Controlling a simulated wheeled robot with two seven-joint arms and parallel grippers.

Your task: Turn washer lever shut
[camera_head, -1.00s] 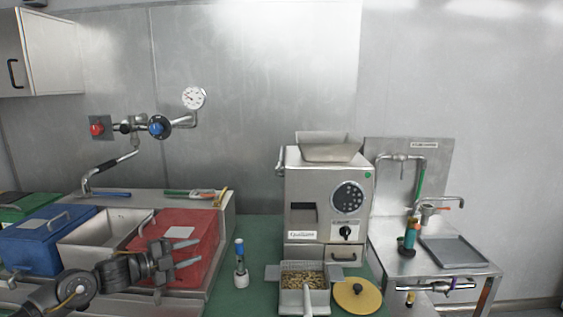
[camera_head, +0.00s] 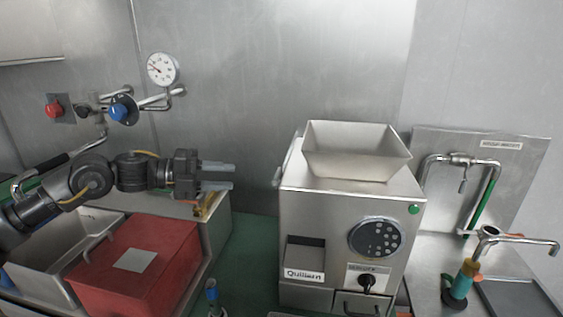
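The wash station stands at the right, with a steel back panel (camera_head: 525,165). A pipe fitting on the panel carries a small downward lever (camera_head: 463,181), and a green hose (camera_head: 484,205) runs down beside it. I cannot tell which of these is the washer lever. My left gripper (camera_head: 233,176) is open and empty, pointing right, left of the grinder and far from the wash station. My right gripper is not in view.
The steel grinder (camera_head: 325,215) with its hopper (camera_head: 357,160) stands between my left gripper and the wash station. A red box (camera_head: 140,262) sits below my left arm. A gauge (camera_head: 162,69) and a blue knob (camera_head: 119,109) are on the wall. A teal-and-orange bottle (camera_head: 462,280) stands before the tap.

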